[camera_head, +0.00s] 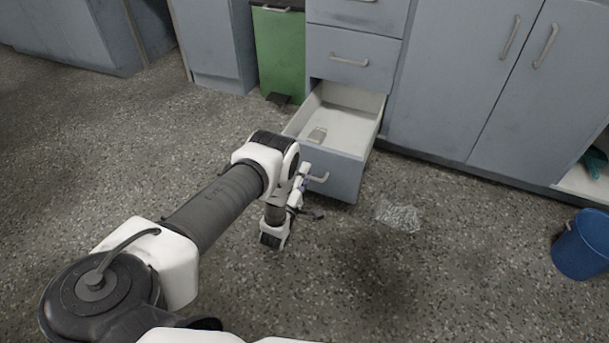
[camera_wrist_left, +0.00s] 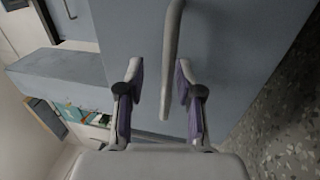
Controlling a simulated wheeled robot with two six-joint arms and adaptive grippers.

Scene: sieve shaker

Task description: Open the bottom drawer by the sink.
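The bottom drawer (camera_head: 335,177) is pulled well out of its grey-blue cabinet, showing its pale inside. Its bar handle (camera_head: 320,178) is on the front face. My left gripper (camera_head: 304,192) is at the left end of this handle. In the left wrist view the handle (camera_wrist_left: 171,60) runs between the two fingers of the left gripper (camera_wrist_left: 160,75). The fingers are spread apart, with a clear gap on the left finger's side; the handle lies close to the right finger. My arm hides part of the drawer front's left side. My right gripper is not in view.
A small clear item (camera_head: 317,134) lies in the drawer. Closed drawers (camera_head: 352,58) are above it, and a green bin (camera_head: 281,55) stands to its left. A crumpled clear item (camera_head: 399,215) lies on the floor. A blue bucket (camera_head: 581,247) stands at the right.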

